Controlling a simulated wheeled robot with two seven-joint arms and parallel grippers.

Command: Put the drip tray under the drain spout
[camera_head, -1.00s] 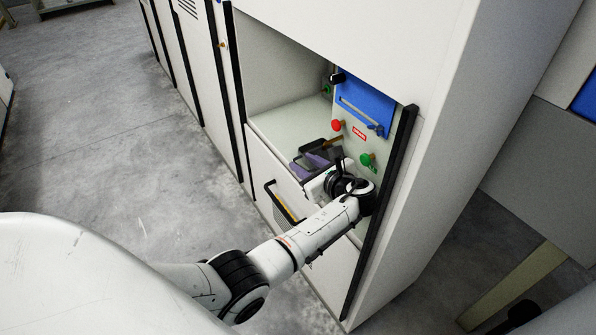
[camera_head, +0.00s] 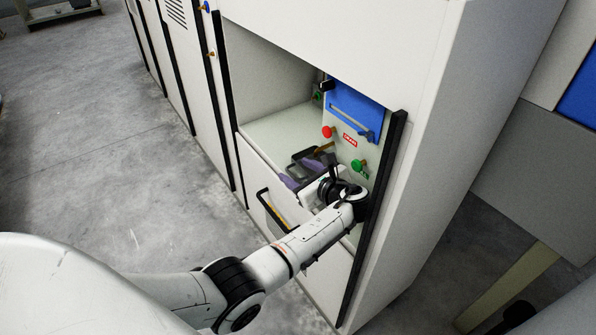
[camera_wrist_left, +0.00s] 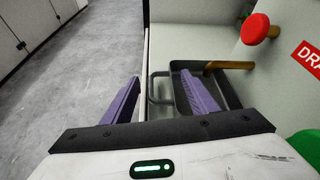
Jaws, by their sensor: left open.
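The dark drip tray (camera_head: 299,156) sits on the ledge of the machine's recess, and its rim shows in the left wrist view (camera_wrist_left: 180,97). Its loop handle (camera_wrist_left: 152,90) points toward my left gripper. The brass drain spout (camera_wrist_left: 232,65) comes from the panel on the right, and its end appears over the tray's far part; the exact overlap is unclear. My left gripper (camera_wrist_left: 160,80) is open. One purple finger is left of the handle, clear of it; the other overlaps the tray's inside in the picture. Contact cannot be told. My right gripper is out of view.
A red knob (camera_wrist_left: 256,29) sits above the spout, and a green knob (camera_head: 359,166) is on the panel to the right. A blue plate (camera_head: 354,108) is higher up. A drawer-like front with a handle (camera_head: 272,211) is below the ledge. The ledge's back left (camera_head: 280,130) is clear.

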